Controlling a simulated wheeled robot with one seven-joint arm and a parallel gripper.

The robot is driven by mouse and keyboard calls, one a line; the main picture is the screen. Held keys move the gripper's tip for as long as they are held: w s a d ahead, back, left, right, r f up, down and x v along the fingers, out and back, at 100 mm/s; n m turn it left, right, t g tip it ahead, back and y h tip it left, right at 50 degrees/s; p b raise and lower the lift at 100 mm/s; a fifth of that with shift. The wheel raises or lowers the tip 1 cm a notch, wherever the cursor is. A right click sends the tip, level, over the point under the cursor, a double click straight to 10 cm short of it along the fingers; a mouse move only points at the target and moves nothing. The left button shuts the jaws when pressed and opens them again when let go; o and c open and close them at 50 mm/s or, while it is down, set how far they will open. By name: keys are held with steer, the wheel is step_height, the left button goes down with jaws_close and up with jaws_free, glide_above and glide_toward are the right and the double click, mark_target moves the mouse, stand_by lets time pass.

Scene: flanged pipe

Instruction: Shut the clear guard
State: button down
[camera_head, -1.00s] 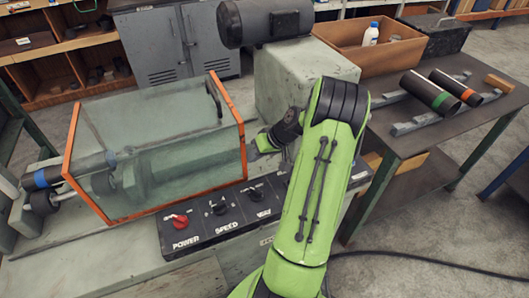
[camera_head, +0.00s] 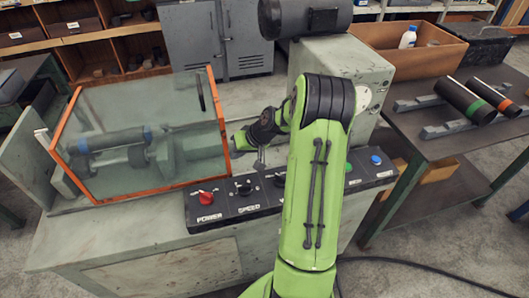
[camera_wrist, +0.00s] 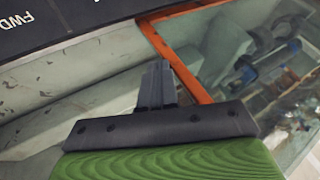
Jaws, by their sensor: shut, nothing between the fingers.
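The clear guard (camera_head: 165,105) is a see-through box with orange edges, on the left of the machine in the head view. It stands around the rollers and the dark pipe with blue bands (camera_head: 110,140), which show through it. A dark handle (camera_head: 201,92) is on its right part. My gripper (camera_head: 238,143) is by the guard's right end, its tips small and partly hidden in the head view. In the wrist view my gripper (camera_wrist: 158,68) is shut and empty, close beside the guard's orange edge (camera_wrist: 178,62). I cannot tell whether they touch.
The control panel (camera_head: 290,190) with its red knob runs along the machine's front. The grey headstock (camera_head: 335,65) and dark motor (camera_head: 305,17) stand behind my arm. A side table (camera_head: 450,135) on the right holds pipes, with an open box behind them.

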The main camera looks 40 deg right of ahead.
mark_target(182, 165)
steer(key=w+a, duration=0.2)
steer(key=a, duration=0.2)
steer(key=w+a+b, duration=0.1)
steer(key=w+a, duration=0.2)
steer(key=a, duration=0.2)
steer(key=w+a, duration=0.2)
steer(key=a, duration=0.2)
steer(key=shift+w+a, duration=0.4)
steer(key=shift+a, duration=0.1)
